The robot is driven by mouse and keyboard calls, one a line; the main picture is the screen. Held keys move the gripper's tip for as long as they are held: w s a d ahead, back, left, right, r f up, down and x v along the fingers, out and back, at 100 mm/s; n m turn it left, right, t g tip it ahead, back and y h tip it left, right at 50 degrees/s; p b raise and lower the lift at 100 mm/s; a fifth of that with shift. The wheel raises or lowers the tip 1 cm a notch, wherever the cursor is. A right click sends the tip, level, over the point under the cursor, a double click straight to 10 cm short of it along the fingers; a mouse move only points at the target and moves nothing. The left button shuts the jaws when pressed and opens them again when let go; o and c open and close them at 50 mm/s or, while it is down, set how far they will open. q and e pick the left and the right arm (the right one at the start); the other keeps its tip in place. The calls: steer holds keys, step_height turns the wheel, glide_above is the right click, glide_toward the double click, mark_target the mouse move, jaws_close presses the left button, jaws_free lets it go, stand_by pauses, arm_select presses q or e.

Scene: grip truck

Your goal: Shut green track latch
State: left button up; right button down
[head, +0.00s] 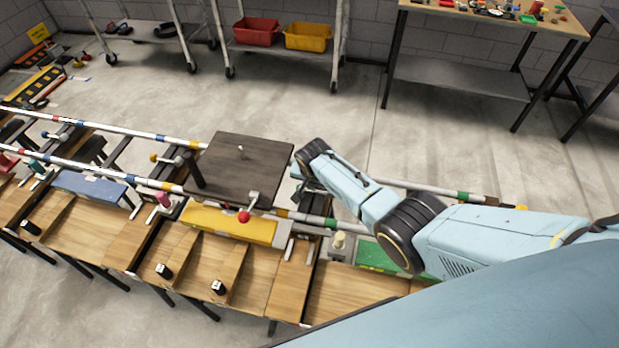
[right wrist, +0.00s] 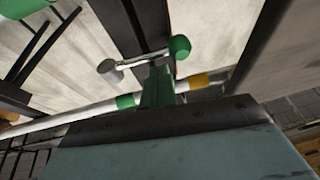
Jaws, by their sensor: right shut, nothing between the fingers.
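The green track latch shows in the right wrist view as a green round knob (right wrist: 180,46) on a pale lever (right wrist: 147,57), with a grey cylinder end (right wrist: 109,71) to its left. A green upright piece (right wrist: 157,88) stands just below the lever, close beyond my blue wrist housing. In the head view my arm hides the latch. My right gripper (head: 298,184) is shut and empty, low beside the dark square board and the rails. Whether it touches the latch cannot be told. My left gripper is out of view.
Long striped rails (head: 100,130) run across wooden bays. A dark square board (head: 240,165) lies over them, with a red-knobbed latch (head: 243,216) in front. A yellow panel (head: 230,222) and a green panel (head: 378,256) lie nearby. Shelves and a workbench (head: 480,15) stand behind open floor.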

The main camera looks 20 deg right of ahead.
steer(key=shift+d, duration=0.3)
steer(key=w+r, duration=0.1)
steer(key=w+d+r, duration=0.1)
steer(key=shift+w+d+r+p, duration=0.25)
steer(key=shift+w+r+p, duration=0.05)
steer(key=a+p+v, duration=0.1)
steer(key=p+v, duration=0.3)
steer(key=v, duration=0.5)
steer(key=shift+r, duration=0.3)
